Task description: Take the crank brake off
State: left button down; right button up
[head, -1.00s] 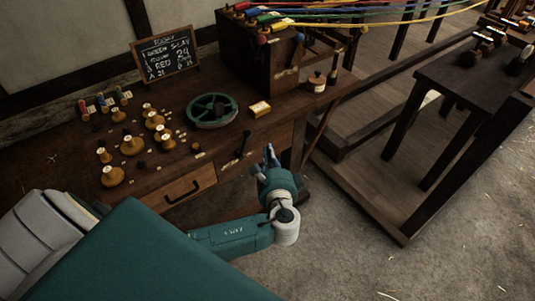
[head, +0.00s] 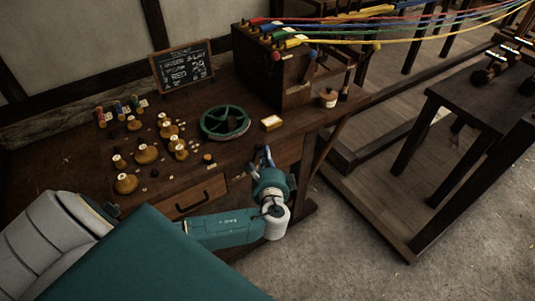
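A small dark upright lever, which may be the crank brake, stands at the front edge of the bench (head: 75,165). Only a dark bit near it shows, since my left gripper (head: 262,154) is right at that spot and covers most of it. The gripper's fingers point up and away, just above the drawer's right end. I cannot tell whether they touch the lever or how far apart they are. A wooden box (head: 262,78) with coloured ropes and knobs stands at the back right of the bench. My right gripper is out of view.
Several brass-coloured bobbins (head: 146,154) stand to the left. A chalkboard (head: 182,65) leans at the back. A dark stand (head: 470,105) is on the right.

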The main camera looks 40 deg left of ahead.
aim_at(254, 157)
pick_arm(q)
jog(key=s+b, duration=0.1)
jog(key=s+a+r+n+t+b, duration=0.1)
jog(key=s, duration=0.1)
jog(key=s+n+b, duration=0.1)
jog(key=shift+s+a+r+t+b, duration=0.2)
jog(key=shift+a+t+b, duration=0.1)
jog(key=shift+a+b, duration=0.1)
jog(key=shift+s+a+f, duration=0.1)
jog(key=shift+s+a, duration=0.1)
jog(key=shift+s, duration=0.25)
jog(key=shift+s+a+f, duration=0.1)
jog(key=shift+s+a, duration=0.1)
jog(key=shift+s, duration=0.2)
jog(key=shift+s+a, duration=0.1)
dwell(0.3)
